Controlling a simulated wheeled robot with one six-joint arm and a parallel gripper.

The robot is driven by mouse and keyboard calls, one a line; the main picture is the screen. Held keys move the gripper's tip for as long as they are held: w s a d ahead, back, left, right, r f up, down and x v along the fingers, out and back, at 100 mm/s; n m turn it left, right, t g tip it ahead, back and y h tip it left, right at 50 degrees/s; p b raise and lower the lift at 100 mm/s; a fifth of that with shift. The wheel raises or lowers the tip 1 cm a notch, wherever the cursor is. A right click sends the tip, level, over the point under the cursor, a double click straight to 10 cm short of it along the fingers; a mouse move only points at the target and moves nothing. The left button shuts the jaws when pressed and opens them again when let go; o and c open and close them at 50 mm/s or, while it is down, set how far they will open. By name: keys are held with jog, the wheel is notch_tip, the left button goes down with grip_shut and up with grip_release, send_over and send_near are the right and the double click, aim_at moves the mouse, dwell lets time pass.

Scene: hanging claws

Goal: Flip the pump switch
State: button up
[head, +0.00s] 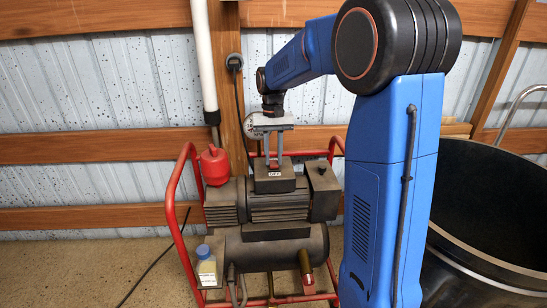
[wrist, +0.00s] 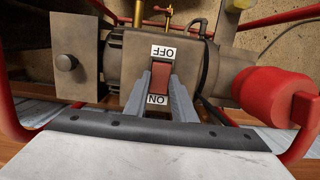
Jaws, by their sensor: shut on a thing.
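The pump (head: 272,245) is a grey machine in a red tube frame on the floor. Its switch box (head: 273,183) sits on top, below my gripper (head: 273,161). In the wrist view, the red pump switch (wrist: 160,76) stands between the two grey fingers of my gripper (wrist: 160,84), which are shut on it from both sides. An OFF label (wrist: 163,52) lies beyond the switch, and an ON label (wrist: 157,99) lies on the near side, between the fingers. Both read upside down there. I cannot tell which way the switch is tipped.
A red plug-like part (head: 214,166) stands left of the switch box. The red frame (head: 177,210) rises on both sides. A white pipe (head: 204,60) and a cord run down the wall behind. A large black tub (head: 490,200) is at the right.

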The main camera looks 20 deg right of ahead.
jog(key=shift+w+g, duration=0.15)
jog(key=shift+g, duration=0.25)
jog(key=o, duration=1.1)
jog(key=shift+c, duration=0.2)
jog(key=v, duration=1.7)
jog(key=shift+d, duration=0.25)
jog(key=shift+r, duration=0.15)
